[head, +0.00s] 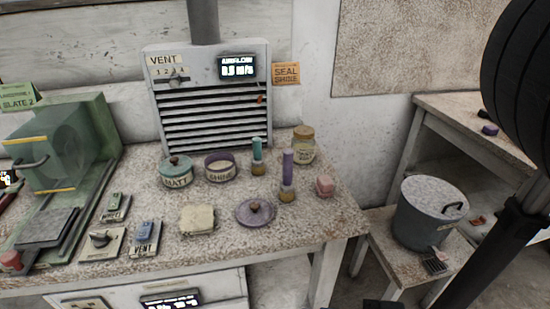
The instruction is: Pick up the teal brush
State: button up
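The teal brush (257,149) stands upright on the speckled worktable, near the back, in front of the vent unit. Its teal handle points up and its tan lower end is down. It stands between the open purple SHINE tin and a lidded glass jar, apart from both. A similar purple brush (288,166) stands a little nearer and to its right. Nothing covers the teal handle. My gripper is not recognisable in the head view; only dark parts, likely of my own body, show at the right and bottom edges.
A green machine (70,150) stands left. A bucket (425,212) sits on a low stool at right.

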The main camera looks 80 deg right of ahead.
aim_at(258, 167)
jog(key=i+z, duration=0.1)
jog(key=z, duration=0.35)
jog(key=i+j+z, duration=0.1)
jog(key=z, duration=0.3)
jog(key=i+j+z, duration=0.1)
jog(key=z, duration=0.35)
